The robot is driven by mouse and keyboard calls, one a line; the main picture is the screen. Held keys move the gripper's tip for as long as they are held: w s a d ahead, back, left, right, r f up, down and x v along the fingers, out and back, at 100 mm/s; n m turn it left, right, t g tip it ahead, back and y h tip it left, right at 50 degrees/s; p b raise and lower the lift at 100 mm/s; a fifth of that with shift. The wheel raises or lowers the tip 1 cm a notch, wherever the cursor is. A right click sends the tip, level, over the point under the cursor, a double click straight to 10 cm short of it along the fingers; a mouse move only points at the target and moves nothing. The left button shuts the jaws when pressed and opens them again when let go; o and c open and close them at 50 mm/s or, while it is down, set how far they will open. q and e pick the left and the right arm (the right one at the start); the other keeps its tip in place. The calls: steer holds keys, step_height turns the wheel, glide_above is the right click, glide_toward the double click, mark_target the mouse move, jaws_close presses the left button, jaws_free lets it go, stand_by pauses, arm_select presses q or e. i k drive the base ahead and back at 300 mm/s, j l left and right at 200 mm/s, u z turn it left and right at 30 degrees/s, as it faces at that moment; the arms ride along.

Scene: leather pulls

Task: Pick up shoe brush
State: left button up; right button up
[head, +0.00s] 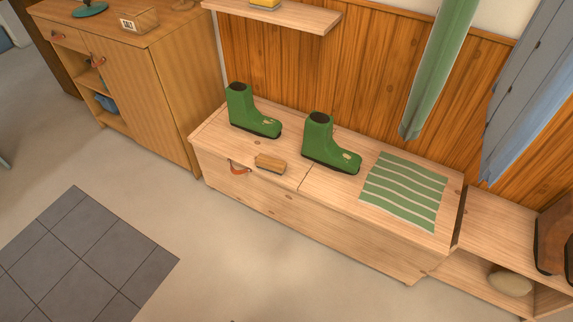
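The shoe brush (270,163) has a brown wooden back and darker bristles along its lower edge. It lies near the front edge of the light wooden bench (285,207), just right of a leather pull (239,167) on the bench front. Neither of my grippers shows in the head view.
Two green boots, one at the left (252,112) and one at the middle (330,144), stand behind the brush. A green striped cloth (404,189) lies to the right. A wooden cabinet (150,95) stands at the left. The floor before the bench is clear, with a grey tiled mat (80,262).

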mark_target(270, 164)
steer(key=i+j+z, duration=0.1)
steer(key=j+z, duration=0.15)
steer(key=z, duration=0.2)
steer(key=i+j+z, duration=0.1)
steer(key=j+z, duration=0.2)
steer(key=z, duration=0.2)
steer(key=j+z, duration=0.3)
steer(key=j, duration=0.65)
steer(key=j+z, duration=0.3)
steer(key=j, duration=0.7)
steer(key=k+j, duration=0.1)
steer(key=j, duration=1.55)
